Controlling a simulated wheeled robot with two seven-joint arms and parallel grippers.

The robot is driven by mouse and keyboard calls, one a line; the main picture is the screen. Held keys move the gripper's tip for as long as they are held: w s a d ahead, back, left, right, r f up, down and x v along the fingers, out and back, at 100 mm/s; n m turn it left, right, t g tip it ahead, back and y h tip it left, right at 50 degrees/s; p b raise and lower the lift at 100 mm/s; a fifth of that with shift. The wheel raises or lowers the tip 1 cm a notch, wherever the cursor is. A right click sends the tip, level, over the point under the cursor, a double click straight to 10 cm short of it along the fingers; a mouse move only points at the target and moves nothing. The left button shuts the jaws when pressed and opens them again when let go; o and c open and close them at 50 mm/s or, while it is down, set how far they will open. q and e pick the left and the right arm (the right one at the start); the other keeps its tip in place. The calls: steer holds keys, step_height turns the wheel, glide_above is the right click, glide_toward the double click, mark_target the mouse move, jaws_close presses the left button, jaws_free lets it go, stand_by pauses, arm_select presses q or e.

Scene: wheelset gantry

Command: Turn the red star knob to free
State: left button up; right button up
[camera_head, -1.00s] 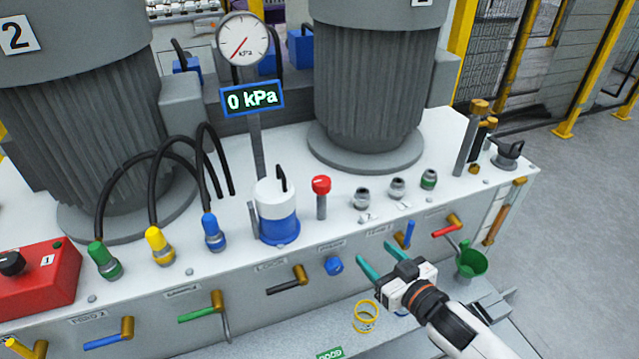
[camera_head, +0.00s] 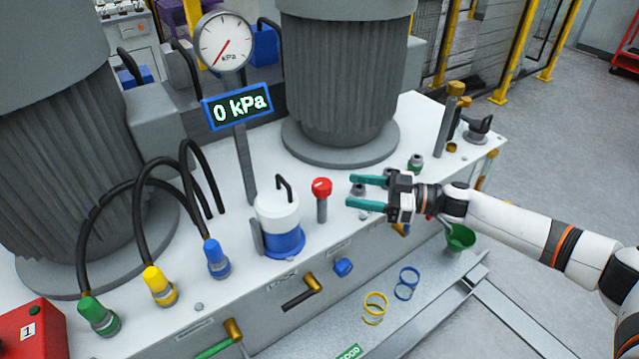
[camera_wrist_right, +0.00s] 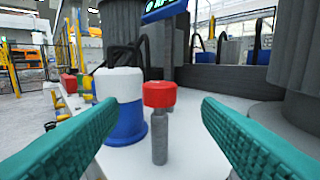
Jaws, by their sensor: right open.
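The red star knob (camera_head: 321,187) sits on top of a short grey post on the white bench top. In the right wrist view the red knob (camera_wrist_right: 159,94) stands straight ahead, between and beyond the two teal fingers. My right gripper (camera_head: 352,192) is open and empty, just right of the knob, its fingers pointing left at it without touching. In the right wrist view the open fingertips (camera_wrist_right: 158,108) frame the knob and post. My left gripper is not in view.
A white and blue canister (camera_head: 278,222) stands close left of the knob. A gauge (camera_head: 224,41) and a 0 kPa display (camera_head: 237,107) rise behind it. A large grey ribbed cylinder (camera_head: 345,85) stands behind.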

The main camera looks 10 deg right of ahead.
mark_target(322, 183)
steer(key=x, duration=0.7)
steer(key=shift+a, duration=0.3)
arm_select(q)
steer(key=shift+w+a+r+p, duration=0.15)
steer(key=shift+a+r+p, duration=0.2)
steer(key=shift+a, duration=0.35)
arm_select(e)
steer(key=shift+w+a, duration=0.2)
steer(key=shift+a, duration=0.15)
steer(key=shift+c, duration=0.5)
steer(key=c, duration=0.9)
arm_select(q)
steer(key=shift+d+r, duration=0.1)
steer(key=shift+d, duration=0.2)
